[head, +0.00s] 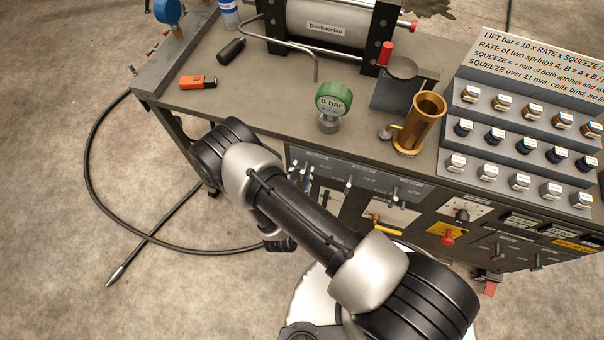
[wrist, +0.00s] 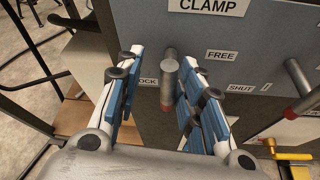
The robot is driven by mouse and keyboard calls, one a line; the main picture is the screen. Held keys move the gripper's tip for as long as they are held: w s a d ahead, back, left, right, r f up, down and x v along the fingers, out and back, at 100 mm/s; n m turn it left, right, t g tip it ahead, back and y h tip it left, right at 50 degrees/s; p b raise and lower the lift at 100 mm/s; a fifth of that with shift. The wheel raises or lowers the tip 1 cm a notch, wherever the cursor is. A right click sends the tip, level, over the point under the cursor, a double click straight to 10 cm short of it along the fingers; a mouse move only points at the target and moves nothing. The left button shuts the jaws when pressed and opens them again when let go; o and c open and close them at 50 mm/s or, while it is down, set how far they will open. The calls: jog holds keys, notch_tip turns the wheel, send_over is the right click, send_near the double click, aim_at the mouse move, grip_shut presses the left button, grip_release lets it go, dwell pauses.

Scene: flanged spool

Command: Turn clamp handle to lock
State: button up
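The clamp handle (wrist: 168,82) is a short grey metal bar with a dark red tip. It sticks out of the grey front panel (wrist: 130,18) below the "CLAMP" label (wrist: 209,6) in the wrist view. The "FREE" label (wrist: 221,56) is to its right. A label reading "OCK" (wrist: 149,82) is to its left, partly hidden. My gripper (wrist: 157,72) has its blue-padded fingers apart, one on each side of the handle. The handle appears nearer the right finger; I cannot tell whether they touch.
A second red-tipped handle (wrist: 301,80) by the "SHUT" label (wrist: 240,87) and a yellow crank (wrist: 290,155) are to the right. On the bench are a green "0 bar" gauge (head: 333,98), a brass cup (head: 420,122) and a spring rack (head: 515,125). A hose (head: 88,150) lies on the floor.

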jog(key=shift+s+d, duration=0.1)
jog(key=shift+d, duration=0.05)
jog(key=shift+s, duration=0.15)
jog(key=v, duration=1.1)
jog(key=shift+s+a, duration=0.25)
jog(key=shift+r, duration=0.15)
